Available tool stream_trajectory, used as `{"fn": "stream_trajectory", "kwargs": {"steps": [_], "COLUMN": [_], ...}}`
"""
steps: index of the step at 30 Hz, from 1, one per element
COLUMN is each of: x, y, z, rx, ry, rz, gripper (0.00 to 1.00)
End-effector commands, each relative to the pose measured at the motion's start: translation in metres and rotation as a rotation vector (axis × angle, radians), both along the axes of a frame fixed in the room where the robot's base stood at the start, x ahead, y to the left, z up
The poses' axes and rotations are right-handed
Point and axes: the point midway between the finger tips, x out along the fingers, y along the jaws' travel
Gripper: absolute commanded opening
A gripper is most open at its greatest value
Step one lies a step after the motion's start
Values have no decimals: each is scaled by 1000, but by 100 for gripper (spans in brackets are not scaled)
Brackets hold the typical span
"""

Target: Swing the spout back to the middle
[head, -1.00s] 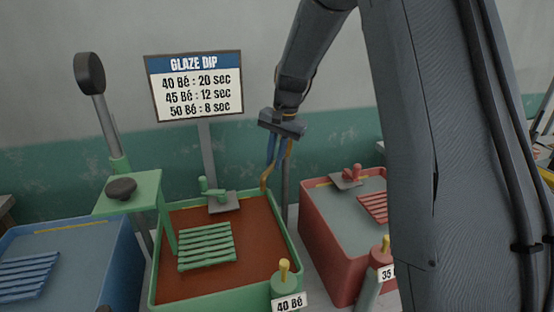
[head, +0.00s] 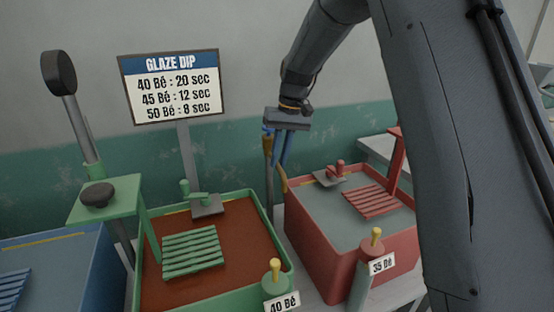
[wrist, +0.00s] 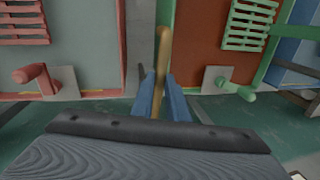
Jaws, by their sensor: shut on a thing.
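The ochre-brown spout (wrist: 162,58) lies between the two blue fingers of my gripper (wrist: 165,98) in the wrist view. My gripper is shut on it. The spout's outer end points away from my gripper, along the gap between the red tank and the green tank, and it overlaps the green tank's edge in that view. In the head view the spout (head: 282,181) shows beside and below the blue fingers of my gripper (head: 277,150), in front of the back wall. My fingers partly hide it there, and its mount is hard to make out.
The green tank (head: 286,250) with brown liquid stands left of the gap. The red tank (head: 332,268) with grey liquid stands to its right.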

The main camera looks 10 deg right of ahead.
Motion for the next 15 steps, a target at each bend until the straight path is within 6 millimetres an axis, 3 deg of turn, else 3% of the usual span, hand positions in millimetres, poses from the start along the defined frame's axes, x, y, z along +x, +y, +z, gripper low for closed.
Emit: {"fn": "stream_trajectory", "kwargs": {"steps": [15], "x": [3], "y": [-8], "z": [1], "rx": [-1], "ry": [-2], "rz": [85], "gripper": [0]}}
